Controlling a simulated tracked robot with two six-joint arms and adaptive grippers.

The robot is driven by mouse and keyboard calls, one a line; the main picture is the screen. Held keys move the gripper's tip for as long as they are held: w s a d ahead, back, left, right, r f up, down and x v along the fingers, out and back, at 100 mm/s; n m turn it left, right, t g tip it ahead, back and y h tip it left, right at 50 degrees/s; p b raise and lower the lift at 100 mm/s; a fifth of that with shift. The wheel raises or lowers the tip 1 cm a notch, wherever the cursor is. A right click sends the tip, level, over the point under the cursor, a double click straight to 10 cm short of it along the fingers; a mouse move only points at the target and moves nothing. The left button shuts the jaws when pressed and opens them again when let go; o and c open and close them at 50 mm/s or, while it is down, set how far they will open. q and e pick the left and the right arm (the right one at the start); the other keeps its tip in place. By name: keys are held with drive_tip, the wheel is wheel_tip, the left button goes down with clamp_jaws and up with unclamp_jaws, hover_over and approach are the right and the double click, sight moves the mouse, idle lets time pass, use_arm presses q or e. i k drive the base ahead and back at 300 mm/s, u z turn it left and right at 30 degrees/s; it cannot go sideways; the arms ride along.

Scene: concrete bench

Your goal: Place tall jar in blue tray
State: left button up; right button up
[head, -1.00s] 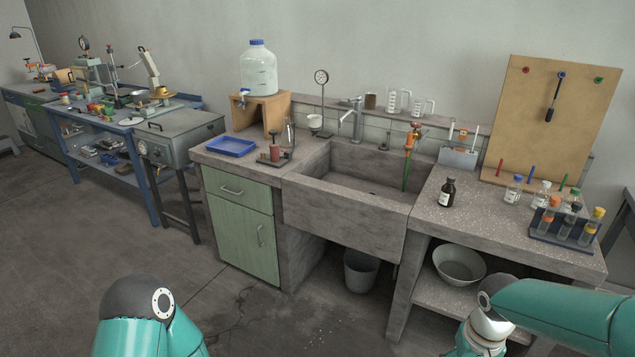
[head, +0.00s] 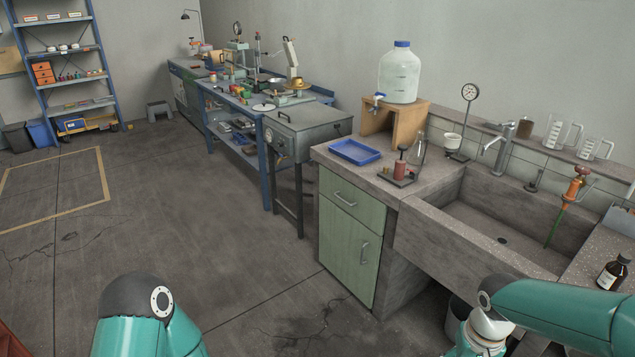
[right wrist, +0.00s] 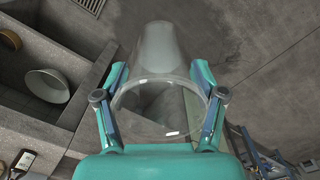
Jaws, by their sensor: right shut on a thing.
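The tall jar (right wrist: 162,52) is clear glass and fills the middle of the right wrist view. My right gripper (right wrist: 160,100) is shut on it, one finger on each side of the glass, with the floor showing behind. The jar and the right gripper do not show in the head view, where only part of my right arm enters at the lower right. The blue tray (head: 355,152) lies on the bench left of the sink and looks empty. My left gripper is out of view; only a left arm joint shows at the bottom.
A wooden stand (head: 405,122) with a large water bottle (head: 400,75) is behind the tray. A small stand with a red part and a glass flask (head: 419,158) are right of the tray. A grey metal box (head: 308,128) stands left of the bench. Open floor lies left.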

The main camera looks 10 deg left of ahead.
sight(355, 153)
drive_tip(key=u, duration=0.5)
drive_tip(key=i, duration=1.1)
drive_tip(key=u, duration=0.4)
drive_tip(key=i, duration=1.65)
drive_tip(key=z, duration=0.7)
